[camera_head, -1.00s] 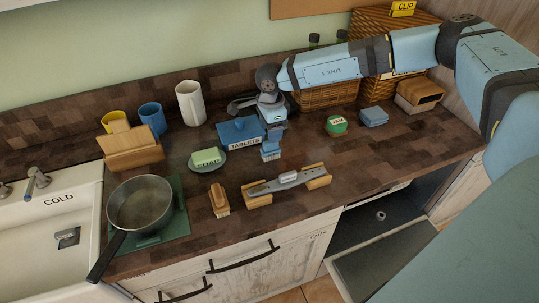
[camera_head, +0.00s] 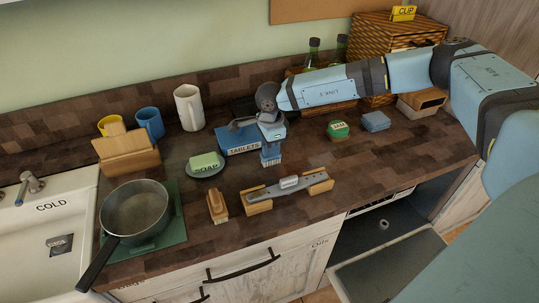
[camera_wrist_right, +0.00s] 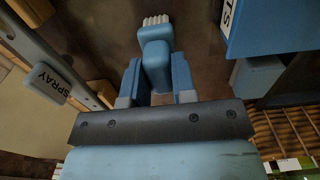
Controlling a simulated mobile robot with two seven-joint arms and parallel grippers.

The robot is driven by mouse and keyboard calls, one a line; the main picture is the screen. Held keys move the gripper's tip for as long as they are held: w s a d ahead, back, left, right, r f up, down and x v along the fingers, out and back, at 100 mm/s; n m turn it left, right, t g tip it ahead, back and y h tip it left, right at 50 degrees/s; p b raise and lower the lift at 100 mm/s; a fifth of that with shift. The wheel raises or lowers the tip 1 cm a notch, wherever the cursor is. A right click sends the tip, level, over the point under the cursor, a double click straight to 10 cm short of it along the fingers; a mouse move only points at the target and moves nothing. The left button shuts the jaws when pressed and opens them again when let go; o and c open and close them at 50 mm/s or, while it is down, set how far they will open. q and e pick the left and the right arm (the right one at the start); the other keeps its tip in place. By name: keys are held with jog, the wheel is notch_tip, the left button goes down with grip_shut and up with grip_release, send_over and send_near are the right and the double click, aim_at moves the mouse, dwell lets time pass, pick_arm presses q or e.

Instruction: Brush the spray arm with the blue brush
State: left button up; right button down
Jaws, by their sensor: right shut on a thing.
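My right gripper (camera_wrist_right: 155,88) is shut on the blue brush (camera_wrist_right: 154,50), whose pale bristles point away from the jaws. In the head view the brush (camera_head: 270,155) is upright, bristles down, behind the spray arm and apart from it. My right gripper (camera_head: 270,135) is above it. My left gripper is not in view.
A blue TABLETS box (camera_head: 240,138) stands just behind the brush. A soap dish (camera_head: 206,166) and a wooden brush (camera_head: 217,205) are to the left. A green tin (camera_head: 338,130) and blue sponge (camera_head: 376,121) are to the right. A pan (camera_head: 135,212) sits on a green mat.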

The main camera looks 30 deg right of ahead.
jog(key=shift+r+p, duration=1.2)
jog(key=shift+r, duration=0.7)
jog(key=shift+r+p, duration=0.55)
jog(key=shift+r, duration=0.55)
